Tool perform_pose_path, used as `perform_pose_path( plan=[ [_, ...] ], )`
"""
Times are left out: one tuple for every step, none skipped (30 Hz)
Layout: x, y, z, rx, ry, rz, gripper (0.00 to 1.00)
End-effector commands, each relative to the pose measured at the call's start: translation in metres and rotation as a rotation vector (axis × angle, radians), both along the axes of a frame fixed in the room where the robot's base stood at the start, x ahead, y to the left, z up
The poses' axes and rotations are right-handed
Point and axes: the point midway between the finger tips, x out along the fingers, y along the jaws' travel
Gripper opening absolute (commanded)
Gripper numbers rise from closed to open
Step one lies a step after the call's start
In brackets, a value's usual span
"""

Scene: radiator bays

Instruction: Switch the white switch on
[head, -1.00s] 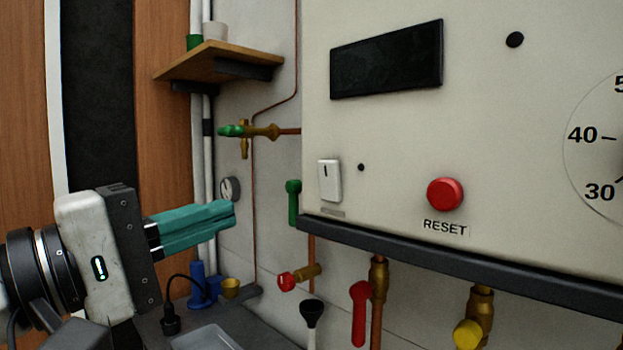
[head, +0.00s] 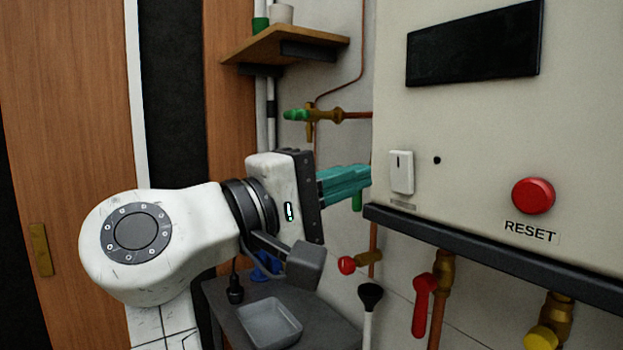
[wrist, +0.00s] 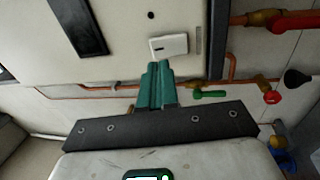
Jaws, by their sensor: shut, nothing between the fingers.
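The white switch (head: 401,172) is a small upright rocker on the lower left of the cream boiler panel (head: 470,130). It has a short dark mark near its top and a grey label strip below it. It also shows in the wrist view (wrist: 168,45), just beyond the fingertips. My gripper (head: 368,177) has teal fingers, shut together and empty. In the head view the tips are left of the switch at about its height. In the wrist view (wrist: 158,66) the tips point at the switch's near side. I cannot tell whether they touch it.
A red RESET button (head: 533,196) is right of the switch. A dark ledge (head: 480,250) runs under the panel, with a red lever (head: 422,300) and yellow knob (head: 541,338) below. A wooden shelf (head: 285,45) and green-handled valve (head: 297,115) are at left. A grey tray (head: 270,322) sits low.

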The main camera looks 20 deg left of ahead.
Motion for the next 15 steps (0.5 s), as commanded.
perform_pose_path(
  plan=[
    [0.008, -0.006, 0.004, -0.001, 0.001, -0.001, 0.0],
    [0.012, -0.009, 0.004, 0.0, 0.001, -0.001, 0.0],
    [0.017, -0.013, 0.006, -0.001, 0.002, -0.001, 0.0],
    [0.02, -0.016, 0.007, -0.001, 0.002, -0.001, 0.0],
    [0.024, -0.019, 0.007, -0.001, 0.002, -0.001, 0.0],
    [0.027, -0.022, 0.008, -0.001, 0.001, -0.001, 0.0],
    [0.03, -0.023, 0.008, -0.001, 0.001, 0.0, 0.0],
    [0.032, -0.025, 0.008, -0.001, 0.001, 0.0, 0.0],
    [0.035, -0.027, 0.008, -0.001, 0.001, 0.0, 0.0],
    [0.037, -0.028, 0.008, -0.001, 0.001, 0.0, 0.0],
    [0.038, -0.029, 0.008, -0.001, 0.001, 0.0, 0.0],
    [0.039, -0.03, 0.009, -0.001, 0.001, 0.001, 0.0],
    [0.04, -0.031, 0.009, -0.002, 0.0, 0.001, 0.0],
    [0.041, -0.031, 0.008, -0.002, 0.0, 0.001, 0.0],
    [0.041, -0.031, 0.008, -0.002, 0.0, 0.002, 0.0]
  ],
)
